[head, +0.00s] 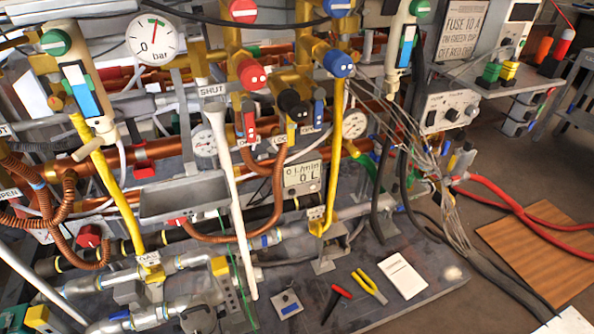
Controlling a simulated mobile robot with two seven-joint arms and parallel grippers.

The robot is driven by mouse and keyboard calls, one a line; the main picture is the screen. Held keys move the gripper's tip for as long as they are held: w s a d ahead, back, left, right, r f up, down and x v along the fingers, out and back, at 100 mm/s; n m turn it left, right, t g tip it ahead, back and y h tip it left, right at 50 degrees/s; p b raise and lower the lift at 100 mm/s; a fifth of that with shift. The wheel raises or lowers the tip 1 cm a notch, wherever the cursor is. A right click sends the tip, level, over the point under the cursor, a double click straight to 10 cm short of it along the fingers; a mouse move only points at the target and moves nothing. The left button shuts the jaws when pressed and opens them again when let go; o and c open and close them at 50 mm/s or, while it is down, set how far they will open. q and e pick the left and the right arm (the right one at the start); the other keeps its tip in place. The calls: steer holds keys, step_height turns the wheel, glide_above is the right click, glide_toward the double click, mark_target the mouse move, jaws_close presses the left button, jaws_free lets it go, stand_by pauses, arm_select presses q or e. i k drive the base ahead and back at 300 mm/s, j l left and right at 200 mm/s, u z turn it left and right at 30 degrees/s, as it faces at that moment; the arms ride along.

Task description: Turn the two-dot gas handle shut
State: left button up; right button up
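Two yellow gas lines run down the rig in the head view. The left yellow line (113,190) ends low at a small white tag that seems to read GAS (149,259). The right yellow line (335,150) ends low at a yellow fitting (321,226), with a small pale tag (315,212) on it. The dots on these tags are too small to count, so I cannot tell which handle is the two-dot one. A SHUT label (212,91) and a partly cut-off OPEN label (9,193) show. Neither of my grippers is in view.
Red (252,75), blue (340,64) and black (291,103) knobs crowd the upper middle. A long white rod (236,215) and a grey trough (184,196) stand before the pipes. Red (337,298) and yellow (369,286) tools lie on the base plate, beside a white card (402,277).

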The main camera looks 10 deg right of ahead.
mark_target(318, 225)
steer(key=i+l, duration=0.15)
steer(key=l, duration=0.2)
steer(key=i+l+u, duration=0.1)
steer(key=l, duration=0.2)
steer(key=i+l, duration=0.1)
steer(key=l, duration=0.25)
steer(key=i+l, duration=0.15)
steer(key=l, duration=0.15)
steer(key=u, duration=0.05)
